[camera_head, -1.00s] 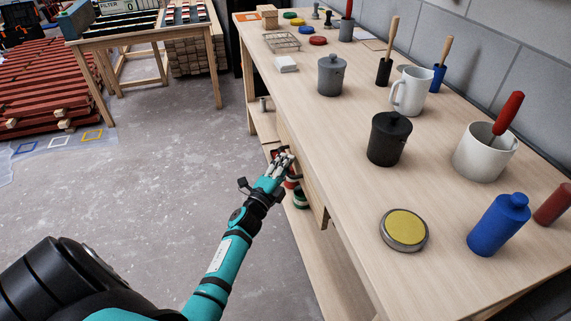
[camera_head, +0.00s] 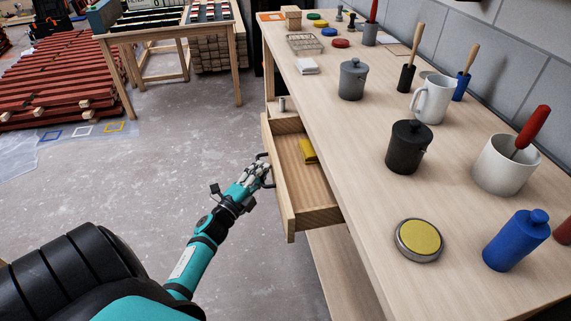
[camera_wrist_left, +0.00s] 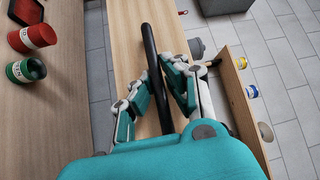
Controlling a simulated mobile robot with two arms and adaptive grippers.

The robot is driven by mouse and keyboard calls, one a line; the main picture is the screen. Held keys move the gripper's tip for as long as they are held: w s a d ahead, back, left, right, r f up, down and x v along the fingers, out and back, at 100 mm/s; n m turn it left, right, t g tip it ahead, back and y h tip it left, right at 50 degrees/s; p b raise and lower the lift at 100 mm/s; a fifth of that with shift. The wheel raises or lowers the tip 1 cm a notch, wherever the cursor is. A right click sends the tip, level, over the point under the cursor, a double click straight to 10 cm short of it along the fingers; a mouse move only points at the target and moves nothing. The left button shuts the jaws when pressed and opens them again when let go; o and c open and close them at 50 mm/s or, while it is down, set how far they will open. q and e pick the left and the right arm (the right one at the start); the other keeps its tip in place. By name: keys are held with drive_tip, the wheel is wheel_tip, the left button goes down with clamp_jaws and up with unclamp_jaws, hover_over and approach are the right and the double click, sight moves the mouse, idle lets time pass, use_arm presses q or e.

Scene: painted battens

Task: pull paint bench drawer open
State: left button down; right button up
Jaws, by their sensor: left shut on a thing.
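The paint bench drawer (camera_head: 301,182) stands out from the bench's left side, open, with its inside showing. A yellow item (camera_head: 308,151) lies in it near the bench. My left gripper (camera_head: 262,170) is at the middle of the drawer front, shut on the dark bar handle (camera_head: 265,158). In the left wrist view, the black handle (camera_wrist_left: 150,55) runs between the two fingers of my left gripper (camera_wrist_left: 160,78), in front of the wooden drawer front (camera_wrist_left: 124,40). My right gripper is not in view.
The bench top (camera_head: 350,140) holds a black lidded pot (camera_head: 408,147), a white mug (camera_head: 433,99), a yellow-topped tin (camera_head: 418,240) and a blue bottle (camera_head: 515,241). Open concrete floor (camera_head: 180,130) lies left of the drawer. In the left wrist view, red (camera_wrist_left: 32,37) and green (camera_wrist_left: 27,72) tins stand at left.

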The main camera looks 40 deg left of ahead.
use_arm(q)
drive_tip(key=s+a, duration=0.9)
drive_tip(key=s, duration=0.2)
drive_tip(key=shift+f+b, duration=0.3)
drive_tip(key=shift+f, duration=0.1)
drive_tip(key=c, duration=1.4)
unclamp_jaws()
drive_tip(key=s, duration=0.8)
drive_tip(key=s+d+f, duration=0.1)
drive_tip(key=s, duration=0.2)
drive_tip(key=shift+s+f, duration=0.1)
drive_tip(key=shift+s, duration=0.3)
